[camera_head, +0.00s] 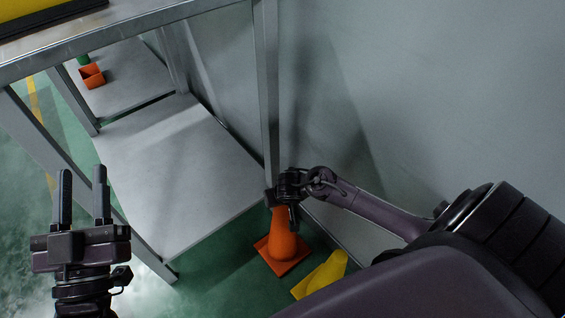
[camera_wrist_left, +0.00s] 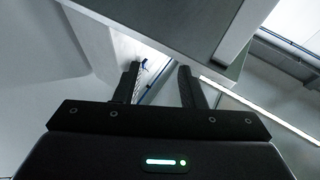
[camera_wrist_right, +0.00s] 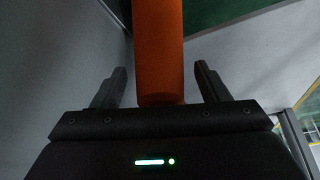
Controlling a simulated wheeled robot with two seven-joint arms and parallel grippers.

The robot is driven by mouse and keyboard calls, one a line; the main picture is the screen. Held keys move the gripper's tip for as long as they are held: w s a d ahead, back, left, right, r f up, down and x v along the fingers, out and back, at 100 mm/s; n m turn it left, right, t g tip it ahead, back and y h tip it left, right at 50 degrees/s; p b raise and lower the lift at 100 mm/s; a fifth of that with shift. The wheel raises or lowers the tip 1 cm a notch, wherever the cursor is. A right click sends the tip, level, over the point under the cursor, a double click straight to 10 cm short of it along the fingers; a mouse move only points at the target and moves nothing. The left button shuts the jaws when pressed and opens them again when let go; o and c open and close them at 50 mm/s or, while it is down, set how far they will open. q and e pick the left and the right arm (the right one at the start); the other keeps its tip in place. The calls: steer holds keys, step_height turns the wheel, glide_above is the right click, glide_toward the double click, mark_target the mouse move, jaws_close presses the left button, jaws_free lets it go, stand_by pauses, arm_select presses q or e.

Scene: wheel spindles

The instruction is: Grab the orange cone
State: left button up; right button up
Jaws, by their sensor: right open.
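The orange cone (camera_head: 284,245) stands upright on its square base on the green floor, beside the front right leg of the metal table. My right gripper (camera_head: 283,203) is at the cone's top. In the right wrist view the cone (camera_wrist_right: 158,50) lies between the two open fingers of the right gripper (camera_wrist_right: 160,85), with gaps on both sides. In the head view the right gripper partly hides the cone's tip. My left gripper (camera_head: 82,195) is open and empty at the left, fingers up; it also shows in the left wrist view (camera_wrist_left: 160,85).
The metal table's lower shelf (camera_head: 180,180) is bare near the cone. A yellow cone-like object (camera_head: 322,275) lies on the floor to the right of the orange cone. A grey wall (camera_head: 420,90) is close on the right.

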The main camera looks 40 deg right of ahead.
arm_select(q)
steer(key=r, duration=0.1)
steer(key=s+r+t, duration=0.1)
steer(key=shift+a+r+h, duration=0.25)
steer(key=shift+r+h, duration=0.05)
arm_select(e)
steer(key=shift+w+f, duration=0.1)
steer(key=shift+f, duration=0.15)
steer(key=shift+c, duration=0.5)
arm_select(q)
steer(key=shift+w, duration=0.1)
arm_select(e)
steer(key=shift+d, duration=0.1)
jaws_close()
